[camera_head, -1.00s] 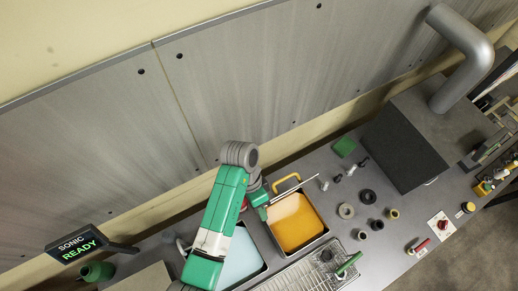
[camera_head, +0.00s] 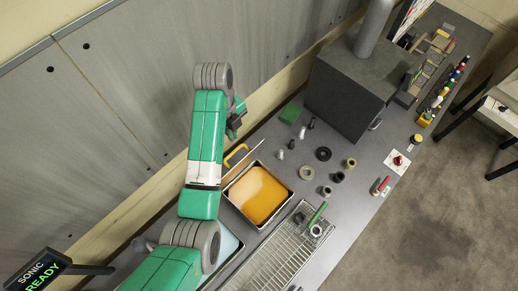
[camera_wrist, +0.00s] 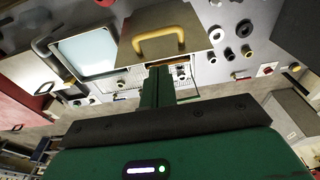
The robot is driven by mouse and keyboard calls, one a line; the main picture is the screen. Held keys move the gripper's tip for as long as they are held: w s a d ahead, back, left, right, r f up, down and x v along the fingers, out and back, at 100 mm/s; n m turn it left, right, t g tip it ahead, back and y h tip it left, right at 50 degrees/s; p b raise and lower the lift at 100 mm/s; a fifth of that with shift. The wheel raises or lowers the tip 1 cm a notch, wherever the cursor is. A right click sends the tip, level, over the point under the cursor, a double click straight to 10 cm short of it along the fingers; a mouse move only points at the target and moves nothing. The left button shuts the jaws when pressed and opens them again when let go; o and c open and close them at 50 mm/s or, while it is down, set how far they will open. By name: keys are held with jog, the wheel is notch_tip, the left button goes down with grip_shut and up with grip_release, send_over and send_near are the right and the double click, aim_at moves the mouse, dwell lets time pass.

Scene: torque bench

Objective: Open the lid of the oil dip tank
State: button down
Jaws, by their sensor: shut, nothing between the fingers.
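The oil dip tank (camera_head: 285,207) is a square metal basin with orange oil showing uncovered. Its lid (camera_head: 243,160) stands up at the tank's back edge, seen nearly edge-on, with a yellow handle (camera_head: 236,155) on the side facing the wall. In the wrist view the lid is a brownish plate (camera_wrist: 185,22) with the yellow handle (camera_wrist: 158,46) across it. My gripper (camera_head: 236,122) is behind the lid, toward the wall, apart from the handle in the head view. Its green fingers (camera_wrist: 158,85) are shut and empty, with the tips just below the handle in the wrist view.
A tank of pale blue liquid (camera_head: 232,243) sits beside the oil tank, partly hidden by my arm. A wire rack (camera_head: 265,268) lies in front. A dark box (camera_head: 345,90), a green block (camera_head: 290,113) and several rings stand to the right. A grey panelled wall (camera_head: 130,110) runs behind.

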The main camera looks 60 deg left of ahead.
aim_at(236, 151)
jog(key=f, duration=0.3)
jog(key=d+f, duration=0.1)
jog(key=f, duration=0.6)
jog(key=shift+d+p, duration=0.15)
jog(key=shift+p, duration=0.2)
jog(key=a, duration=0.1)
jog(key=s+a+b, duration=0.1)
jog(key=a, duration=0.1)
jog(key=a+b, duration=0.1)
jog(key=a, duration=0.1)
jog(key=shift+s+f, duration=0.1)
jog(key=shift+s, duration=0.15)
jog(key=s+a+r+p, duration=0.1)
jog(key=a+r+p, duration=0.2)
jog(key=r, duration=0.6)
jog(key=shift+a+r+p, duration=0.15)
jog(key=shift+a+p, duration=0.25)
jog(key=shift+p, duration=0.2)
